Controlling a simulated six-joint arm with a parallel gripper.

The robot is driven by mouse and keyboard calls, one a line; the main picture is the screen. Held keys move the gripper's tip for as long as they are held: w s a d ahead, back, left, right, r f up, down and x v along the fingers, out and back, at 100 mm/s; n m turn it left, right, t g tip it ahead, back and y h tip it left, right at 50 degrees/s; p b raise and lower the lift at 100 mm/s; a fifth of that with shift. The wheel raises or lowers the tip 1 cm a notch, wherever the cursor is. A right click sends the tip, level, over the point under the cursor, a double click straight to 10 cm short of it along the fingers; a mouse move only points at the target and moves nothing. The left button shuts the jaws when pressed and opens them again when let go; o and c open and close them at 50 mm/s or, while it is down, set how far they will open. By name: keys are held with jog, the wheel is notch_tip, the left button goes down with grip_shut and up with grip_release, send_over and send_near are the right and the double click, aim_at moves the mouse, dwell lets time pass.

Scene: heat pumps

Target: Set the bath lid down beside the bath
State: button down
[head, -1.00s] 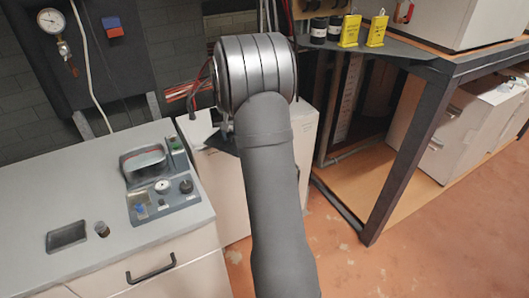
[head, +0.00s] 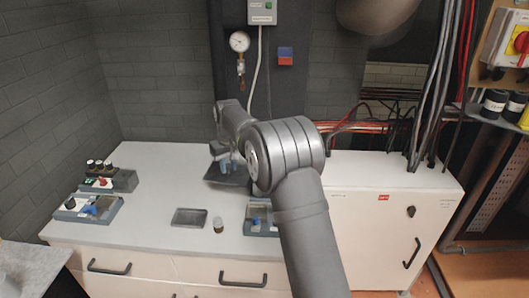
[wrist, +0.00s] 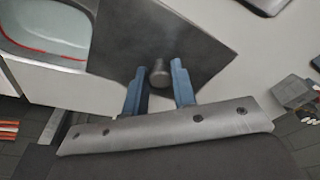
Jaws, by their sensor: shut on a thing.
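My gripper (head: 229,163) is shut on the knob (wrist: 158,72) of the bath lid (head: 226,178), a flat dark grey plate. The plate also fills the middle of the wrist view (wrist: 200,35), under the blue fingers. The lid is over the worktop, left of the bath; I cannot tell whether it touches the surface. The bath (head: 261,222) is mostly hidden behind my arm in the head view, with only its front panel showing. In the wrist view its basin (wrist: 40,35), with a red line inside, shows uncovered at the upper left.
A shallow dark tray (head: 188,217) and a small jar (head: 218,226) stand on the worktop in front of the lid. Control units (head: 90,207) stand at the left. Free worktop (head: 150,190) lies between them and the lid. A white cabinet (head: 375,215) is at the right.

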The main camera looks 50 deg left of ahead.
aim_at(213, 176)
jog(key=shift+n, duration=0.9)
jog(key=s+f, duration=0.1)
jog(key=s+a+f, duration=0.1)
jog(key=s, duration=0.1)
jog(key=s+a+f, duration=0.1)
jog(key=s, duration=0.1)
jog(key=shift+s+a+f, duration=0.1)
jog(key=shift+a+f, duration=0.05)
jog(key=shift+f, duration=1.75)
jog(key=shift+f, duration=1.2)
jog(key=c, duration=1.1)
grip_release()
notch_tip(213, 176, up, 17)
jog(key=d, duration=0.2)
jog(key=shift+d+r, duration=0.15)
jog(key=shift+d, duration=0.15)
